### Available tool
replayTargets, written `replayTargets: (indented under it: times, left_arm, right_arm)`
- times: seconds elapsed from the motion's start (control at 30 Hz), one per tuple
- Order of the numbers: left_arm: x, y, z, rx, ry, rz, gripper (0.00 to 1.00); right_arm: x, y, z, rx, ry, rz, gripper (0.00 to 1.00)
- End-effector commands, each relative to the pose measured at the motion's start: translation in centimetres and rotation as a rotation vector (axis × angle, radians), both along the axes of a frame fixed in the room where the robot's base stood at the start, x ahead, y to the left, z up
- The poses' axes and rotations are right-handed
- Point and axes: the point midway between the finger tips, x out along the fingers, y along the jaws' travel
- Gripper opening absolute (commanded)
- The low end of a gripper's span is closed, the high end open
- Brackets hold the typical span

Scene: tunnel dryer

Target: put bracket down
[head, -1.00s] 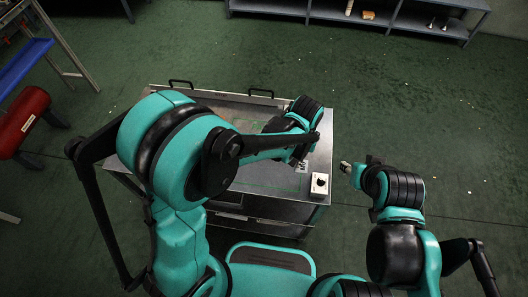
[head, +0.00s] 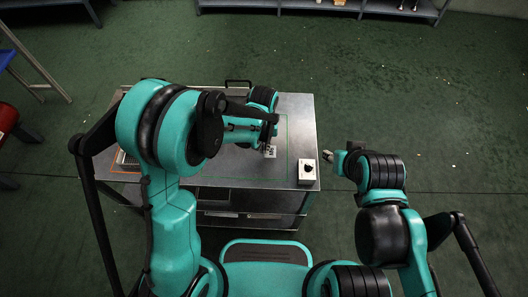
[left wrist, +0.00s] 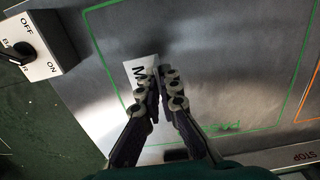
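The bracket (left wrist: 138,73) appears as a small pale piece with a black M, at the fingertips of my left gripper (left wrist: 166,78) in the left wrist view. The two fingers are close together on it and hide part of it. In the head view the bracket (head: 269,153) shows under my left gripper (head: 267,147), over the steel table top (head: 235,172). It lies within the green outline (left wrist: 95,55) as seen from above. I cannot tell whether it touches the table. My right gripper (head: 328,148) is beyond the table's right edge, its fingers too small to read.
A white switch box (head: 307,172) with a black knob stands at the table's front right corner; it also shows in the left wrist view (left wrist: 38,48). An orange outline (head: 120,172) is at the table's left. A grey shelf (head: 405,8) stands far behind. Floor is clear on the right.

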Motion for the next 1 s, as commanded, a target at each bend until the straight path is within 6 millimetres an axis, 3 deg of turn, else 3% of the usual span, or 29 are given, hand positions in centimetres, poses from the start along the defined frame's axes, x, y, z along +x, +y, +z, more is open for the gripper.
replayTargets:
  times: [0.1,0.2,0.57,0.67,1.0]
  left_arm:
    - [0.0,0.0,-2.3,0.000,0.000,0.000,0.00]
    - [0.0,0.0,-3.3,0.000,0.000,0.000,0.00]
    - [0.0,0.0,-3.5,0.000,0.000,0.000,0.00]
    - [0.0,0.0,-3.4,0.000,0.000,0.000,0.26]
    - [0.0,0.0,-3.2,0.000,0.000,0.000,0.26]
  right_arm:
    - [0.0,0.0,-1.2,0.000,0.000,0.000,0.40]
    - [0.0,0.0,-1.6,0.000,0.000,0.000,0.40]
    - [0.0,0.0,-1.9,0.000,0.000,0.000,0.40]
    - [0.0,0.0,-1.7,0.000,0.000,0.000,0.40]
    - [0.0,0.0,-1.5,0.000,0.000,0.000,0.40]
